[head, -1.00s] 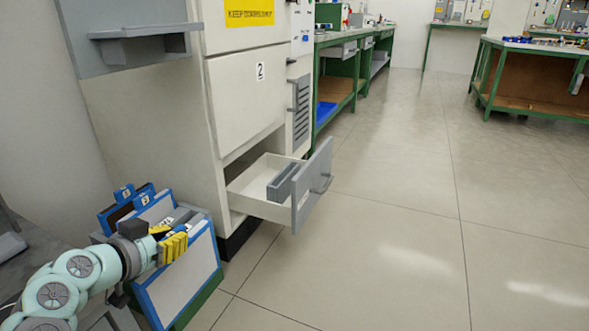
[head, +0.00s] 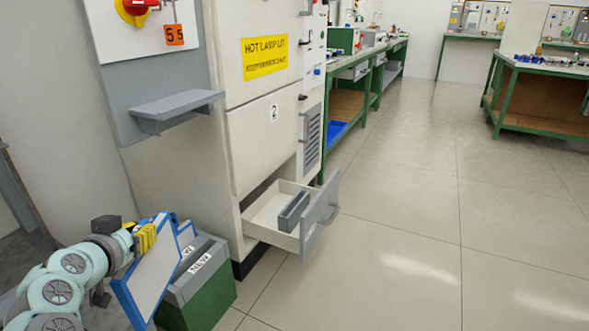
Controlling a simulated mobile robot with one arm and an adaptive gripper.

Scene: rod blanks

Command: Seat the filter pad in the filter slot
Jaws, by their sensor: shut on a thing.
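A filter pad (head: 158,277) with a pale face and a blue frame is held tilted in front of a grey and green box. My gripper (head: 146,238), with yellow fingers, is shut on its upper edge at the lower left. Part of another blue-framed panel (head: 186,234) shows just behind it. An open drawer (head: 265,226) low in the white cabinet holds a grey block-like piece (head: 293,211); I cannot tell whether this is the filter slot. The drawer stands apart, to the right of the pad.
The box (head: 205,277), labelled NEW, stands on the floor by the cabinet (head: 262,150). A grey shelf (head: 175,108) juts out above. The drawer front (head: 320,212) sticks out over the floor. The floor (head: 390,240) at right is clear.

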